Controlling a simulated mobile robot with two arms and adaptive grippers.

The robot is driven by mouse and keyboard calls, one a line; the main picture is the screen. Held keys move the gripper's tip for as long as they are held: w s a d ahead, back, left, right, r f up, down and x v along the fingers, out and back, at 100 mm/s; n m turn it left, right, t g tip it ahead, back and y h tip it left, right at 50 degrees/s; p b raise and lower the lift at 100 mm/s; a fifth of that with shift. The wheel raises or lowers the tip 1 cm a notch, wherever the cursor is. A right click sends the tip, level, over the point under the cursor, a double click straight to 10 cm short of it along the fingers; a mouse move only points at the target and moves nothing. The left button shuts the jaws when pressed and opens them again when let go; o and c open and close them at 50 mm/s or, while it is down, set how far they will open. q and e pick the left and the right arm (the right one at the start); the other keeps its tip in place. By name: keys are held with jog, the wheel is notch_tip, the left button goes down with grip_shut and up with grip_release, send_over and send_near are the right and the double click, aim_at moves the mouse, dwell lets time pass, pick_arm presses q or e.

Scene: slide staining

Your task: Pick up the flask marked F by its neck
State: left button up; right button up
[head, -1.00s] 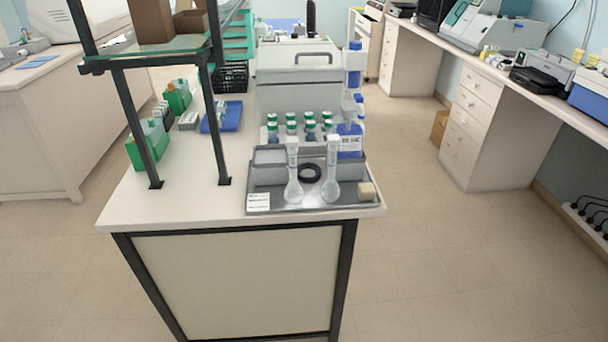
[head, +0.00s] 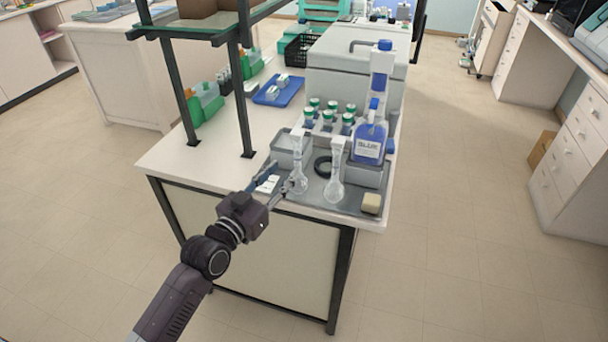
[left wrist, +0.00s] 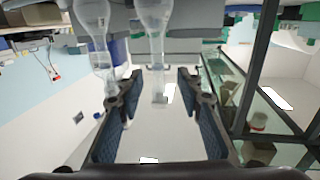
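Two clear flasks with long necks stand upright on the grey tray (head: 350,205) at the bench end: a left flask (head: 298,180) and a right flask (head: 334,186). I cannot read a letter F on either. My left gripper (head: 278,180) is open and empty, just left of and in front of the left flask. In the left wrist view, which appears upside down, the neck of the left flask (left wrist: 157,50) lies in line with the gap between the spread fingers. The right flask (left wrist: 94,25) shows beside it, outside the gap. My right gripper is out of view.
A black ring (head: 323,166) lies behind the flasks. A blue-labelled bottle (head: 368,144) and several green-capped bottles (head: 330,115) stand behind. A pale block (head: 371,203) sits at the tray's right corner. Shelf posts (head: 246,100) rise at the left.

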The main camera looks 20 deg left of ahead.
aim_at(296, 161)
pick_arm(q)
jog(key=x, duration=0.3)
jog(key=p+x, duration=0.1)
jog(key=x, duration=0.2)
jog(key=shift+w+d+f+p, duration=0.15)
jog(key=shift+d+p, duration=0.15)
jog(key=shift+w+d+f, duration=0.1)
jog(key=shift+w+f, duration=0.05)
jog(key=shift+w, duration=0.4)
jog(key=shift+c, duration=0.4)
grip_shut()
